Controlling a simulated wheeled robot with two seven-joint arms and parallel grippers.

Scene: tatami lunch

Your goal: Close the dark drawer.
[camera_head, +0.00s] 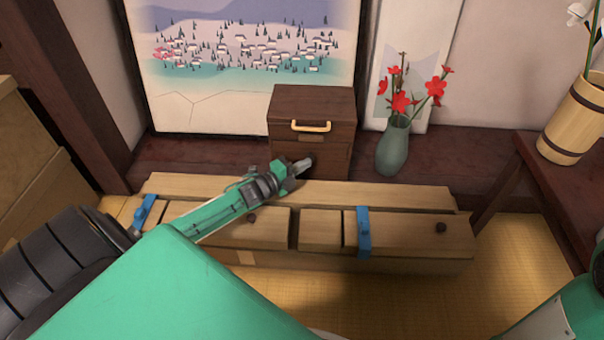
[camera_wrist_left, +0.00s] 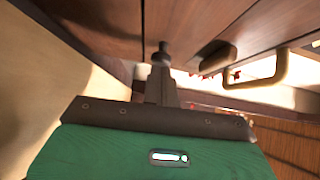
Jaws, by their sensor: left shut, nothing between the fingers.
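The dark wooden cabinet (camera_head: 312,102) stands against the back wall, with a drawer front carrying a pale brass handle (camera_head: 311,127). The handle also shows at the right of the left wrist view (camera_wrist_left: 265,78), beside a small brown wooden grip (camera_wrist_left: 218,59). A lower panel (camera_head: 335,158) lies below the handle. I cannot tell how far the drawer stands out. My left gripper (camera_head: 304,164) is shut and empty, in front of the cabinet's lower part. In the left wrist view its fingertips (camera_wrist_left: 162,50) are close to the dark wood; contact is unclear. My right gripper is out of view.
A long light-wood chest (camera_head: 410,197) with blue straps lies under my left forearm. A grey-green vase (camera_head: 392,148) with red flowers stands right of the cabinet. A wooden bucket (camera_head: 574,118) stands on a dark table at right. Tatami (camera_head: 515,265) is bare in front of it.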

